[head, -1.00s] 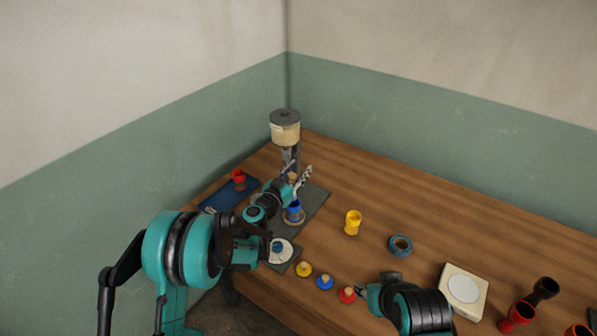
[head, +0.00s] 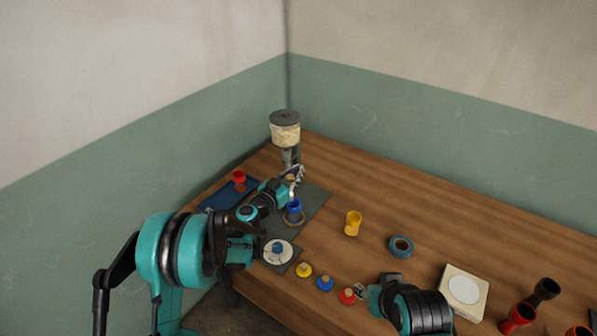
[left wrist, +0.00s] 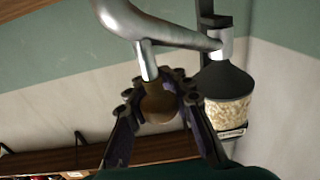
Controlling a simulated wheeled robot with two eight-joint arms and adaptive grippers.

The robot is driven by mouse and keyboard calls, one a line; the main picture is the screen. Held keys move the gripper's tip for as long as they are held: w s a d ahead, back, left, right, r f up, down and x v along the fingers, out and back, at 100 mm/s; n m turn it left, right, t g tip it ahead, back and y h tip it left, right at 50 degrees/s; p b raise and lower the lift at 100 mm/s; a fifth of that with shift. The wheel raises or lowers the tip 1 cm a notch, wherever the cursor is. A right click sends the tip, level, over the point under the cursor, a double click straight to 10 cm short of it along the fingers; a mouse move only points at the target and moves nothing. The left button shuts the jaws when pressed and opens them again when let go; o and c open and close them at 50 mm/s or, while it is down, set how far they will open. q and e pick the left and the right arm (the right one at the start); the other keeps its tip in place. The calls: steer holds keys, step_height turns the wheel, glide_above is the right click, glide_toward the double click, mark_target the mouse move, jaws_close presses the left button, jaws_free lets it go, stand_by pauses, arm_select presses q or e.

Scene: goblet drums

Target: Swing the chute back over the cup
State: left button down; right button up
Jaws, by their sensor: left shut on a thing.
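The chute is a curved silver tube (left wrist: 165,30) under the hopper (head: 285,132), with a brown knob (left wrist: 158,106) on a short stem. My left gripper (head: 290,180) is shut on this knob; in the left wrist view its fingers stand on both sides of it. In the head view the chute (head: 298,170) is partly hidden by the gripper. The blue cup (head: 294,206) stands upright on a tan ring, just below the gripper. The chute's lower end seems close above the cup, but I cannot tell if it is centred. My right gripper (head: 362,294) is near the red disc; its jaws are unclear.
A red goblet (head: 239,180) stands on a blue mat (head: 213,198) at left. A white dial (head: 268,256) lies in front. Yellow, blue and red knobbed discs (head: 325,283) line the front edge.

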arm_select(q)
steer(key=a+m+g+h, duration=0.7)
steer(key=a+m+g, duration=0.2)
steer(key=g, duration=0.3)
steer(key=shift+w+b, duration=0.4)
steer(key=shift+w, duration=0.05)
steer(key=c, duration=1.4)
jaws_free()
steer(key=shift+o, duration=0.2)
steer(key=s+a, duration=0.1)
steer(key=a, duration=1.1)
steer(key=shift+s, duration=0.35)
